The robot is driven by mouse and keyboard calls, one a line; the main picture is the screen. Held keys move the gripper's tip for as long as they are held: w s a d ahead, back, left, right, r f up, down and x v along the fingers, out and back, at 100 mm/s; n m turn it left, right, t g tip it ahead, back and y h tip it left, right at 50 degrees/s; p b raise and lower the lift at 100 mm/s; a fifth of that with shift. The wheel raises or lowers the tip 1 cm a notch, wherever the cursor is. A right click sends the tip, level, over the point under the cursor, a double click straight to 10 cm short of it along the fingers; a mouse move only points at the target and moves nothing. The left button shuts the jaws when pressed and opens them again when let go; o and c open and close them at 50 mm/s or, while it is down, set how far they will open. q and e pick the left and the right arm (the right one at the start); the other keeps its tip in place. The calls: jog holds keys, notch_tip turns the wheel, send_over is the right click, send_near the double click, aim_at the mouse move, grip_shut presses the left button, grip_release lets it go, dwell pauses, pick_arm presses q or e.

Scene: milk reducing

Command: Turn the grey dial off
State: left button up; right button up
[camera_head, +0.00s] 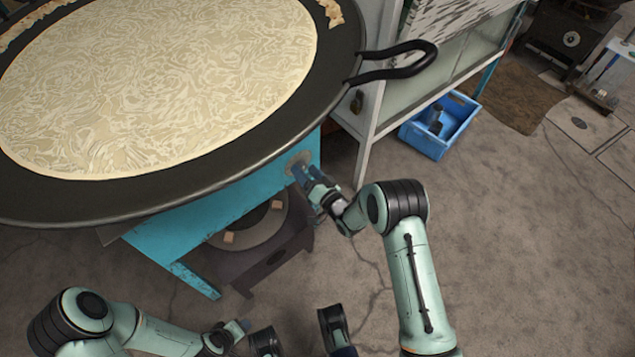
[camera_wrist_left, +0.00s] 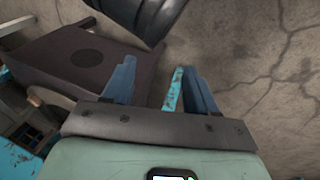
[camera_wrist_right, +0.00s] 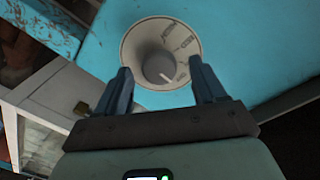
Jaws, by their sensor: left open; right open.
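The grey dial (camera_wrist_right: 161,66) sits on a round pale plate with printed markings on the blue stove panel (camera_wrist_right: 100,60). In the right wrist view a white pointer mark on the dial points to the lower right. My right gripper (camera_wrist_right: 163,82) is open, with its blue fingers on either side of the dial; I cannot tell whether they touch it. In the head view my right gripper (camera_head: 305,172) is at the stove's right side, and partly covers the dial. My left gripper (camera_wrist_left: 158,82) is open and empty, low in front of the stove.
A wide black pan (camera_head: 250,150) of pale milk sits above the stove, its black handle (camera_head: 400,70) jutting right. A blue crate (camera_head: 425,140) stands on the floor beside a glass cabinet (camera_head: 440,75).

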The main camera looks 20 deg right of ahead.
pick_arm(q)
jog(key=shift+g+h, duration=0.3)
jog(key=shift+g, duration=0.3)
jog(key=s, duration=0.1)
jog(key=s+d+r+p, duration=0.2)
jog(key=shift+s+r, duration=0.25)
jog(key=shift+s, duration=0.05)
pick_arm(e)
jog(key=v, duration=1.2)
jog(key=shift+s, duration=0.35)
pick_arm(q)
jog(key=shift+a, duration=0.1)
pick_arm(e)
jog(key=shift+f, duration=0.1)
